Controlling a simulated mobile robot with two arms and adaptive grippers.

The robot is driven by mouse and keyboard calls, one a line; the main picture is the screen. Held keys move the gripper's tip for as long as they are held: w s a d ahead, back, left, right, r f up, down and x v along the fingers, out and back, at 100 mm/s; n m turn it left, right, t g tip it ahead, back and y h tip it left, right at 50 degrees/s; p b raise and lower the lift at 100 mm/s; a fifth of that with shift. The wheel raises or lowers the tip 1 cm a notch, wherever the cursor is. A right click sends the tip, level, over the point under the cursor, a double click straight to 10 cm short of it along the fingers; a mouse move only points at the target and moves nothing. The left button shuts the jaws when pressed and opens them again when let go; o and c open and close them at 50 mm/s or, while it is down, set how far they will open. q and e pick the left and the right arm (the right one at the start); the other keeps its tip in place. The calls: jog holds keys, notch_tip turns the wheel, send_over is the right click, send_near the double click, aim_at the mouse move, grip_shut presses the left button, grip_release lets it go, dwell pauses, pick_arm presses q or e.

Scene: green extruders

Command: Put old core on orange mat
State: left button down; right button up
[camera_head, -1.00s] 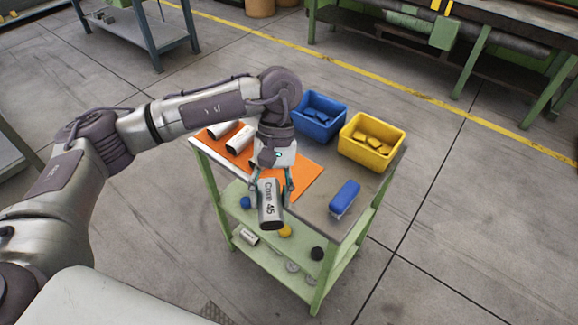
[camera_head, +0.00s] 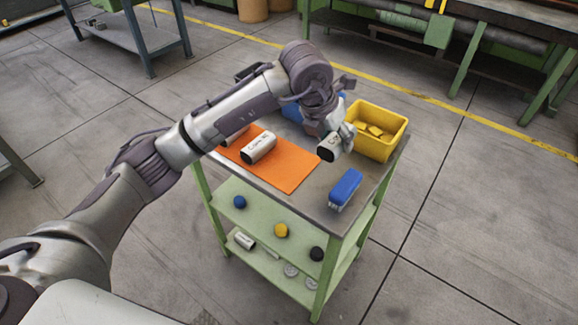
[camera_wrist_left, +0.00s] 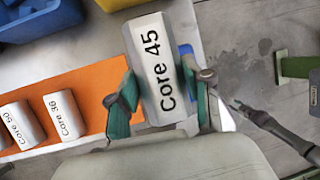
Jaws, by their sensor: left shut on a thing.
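My left gripper (camera_head: 338,138) is shut on a silver-white core that reads "Core 45" in the left wrist view (camera_wrist_left: 155,65). In the head view this core (camera_head: 328,150) is held to the right of the orange mat (camera_head: 290,175), close to the yellow bin. The green fingers (camera_wrist_left: 162,95) flank the core in the wrist view. A core marked 36 (camera_wrist_left: 65,116) and one marked 50 (camera_wrist_left: 20,124) lie on the mat. In the head view one core (camera_head: 258,148) shows clearly on the mat; another is partly hidden by my arm. My right gripper is not in view.
The yellow bin (camera_head: 398,135) holds yellow pieces. A blue bin (camera_head: 291,112) stands behind my arm, mostly hidden. A blue block-like object (camera_head: 345,189) sits on the cart's front right. The mat's front right part is bare. Lower shelves hold small round parts and a core (camera_head: 243,240).

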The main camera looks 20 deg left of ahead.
pick_arm(q)
jog(key=p, duration=0.3)
send_over(292, 166)
jog(key=s, duration=0.1)
notch_tip(292, 166, down, 6)
jog(key=shift+s+a+r, duration=0.1)
jog(key=shift+s+a, duration=0.05)
jog(key=shift+a+f, duration=0.25)
jog(key=shift+a, duration=0.05)
jog(key=shift+a+f, duration=0.15)
jog(key=shift+f, duration=0.3)
notch_tip(292, 166, down, 4)
jog(key=shift+r+p, duration=0.25)
jog(key=shift+p, duration=0.1)
jog(key=c, duration=0.9)
grip_release()
jog(key=shift+f, duration=0.15)
jog(key=shift+c, duration=0.2)
jog(key=o, duration=0.5)
jog(key=shift+c, duration=0.2)
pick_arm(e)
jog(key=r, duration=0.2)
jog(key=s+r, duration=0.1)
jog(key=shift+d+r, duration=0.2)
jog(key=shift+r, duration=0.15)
pick_arm(q)
jog(key=shift+r, duration=0.2)
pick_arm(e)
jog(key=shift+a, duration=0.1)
